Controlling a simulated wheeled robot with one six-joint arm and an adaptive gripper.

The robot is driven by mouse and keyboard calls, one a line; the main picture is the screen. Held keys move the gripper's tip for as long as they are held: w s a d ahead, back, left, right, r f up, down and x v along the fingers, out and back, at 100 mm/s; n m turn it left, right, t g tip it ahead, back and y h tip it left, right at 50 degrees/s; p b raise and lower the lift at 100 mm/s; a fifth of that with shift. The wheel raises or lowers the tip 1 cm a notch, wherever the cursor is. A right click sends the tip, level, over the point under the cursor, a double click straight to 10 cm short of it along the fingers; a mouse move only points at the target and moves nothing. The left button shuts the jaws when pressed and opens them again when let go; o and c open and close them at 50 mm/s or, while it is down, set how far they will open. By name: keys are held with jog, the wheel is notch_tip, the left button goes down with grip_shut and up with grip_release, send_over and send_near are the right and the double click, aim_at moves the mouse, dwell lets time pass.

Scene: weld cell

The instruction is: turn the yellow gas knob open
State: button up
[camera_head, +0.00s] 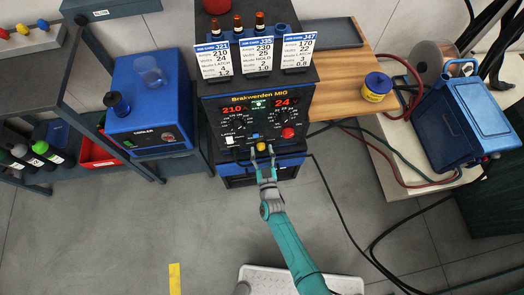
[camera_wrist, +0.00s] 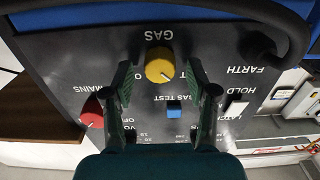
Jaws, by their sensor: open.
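The yellow gas knob (camera_wrist: 160,65) is a round knob on the dark front panel under the word GAS, with a pale pointer mark on its face. In the head view it is a small yellow spot (camera_head: 261,146) low on the welder (camera_head: 262,124). My gripper (camera_wrist: 161,80) is open, with one finger on each side of the knob. Gaps show between the fingers and the knob, so I see no grip on it. In the head view my gripper (camera_head: 262,153) reaches up to the panel from below.
A red mains knob (camera_wrist: 92,112), a blue gas test button (camera_wrist: 174,111) and a white latch switch (camera_wrist: 236,107) sit near my fingers. A dark handle bar (camera_wrist: 270,18) crosses beyond the knob. A blue cooler (camera_head: 150,105) stands left. Cables (camera_head: 345,215) lie on the floor right.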

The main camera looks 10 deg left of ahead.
jog(key=shift+w, duration=0.1)
grip_shut()
jog(key=shift+m, duration=0.3)
jog(key=m, duration=0.3)
jog(key=shift+m, duration=0.3)
jog(key=m, duration=0.4)
jog(key=shift+d+m, duration=0.1)
jog(key=shift+m, duration=0.2)
jog(key=m, duration=0.4)
jog(key=shift+f+m, duration=0.1)
jog(key=shift+m, duration=0.2)
jog(key=shift+d+m, duration=0.1)
jog(key=shift+m, duration=2.1)
jog(key=shift+f, duration=0.1)
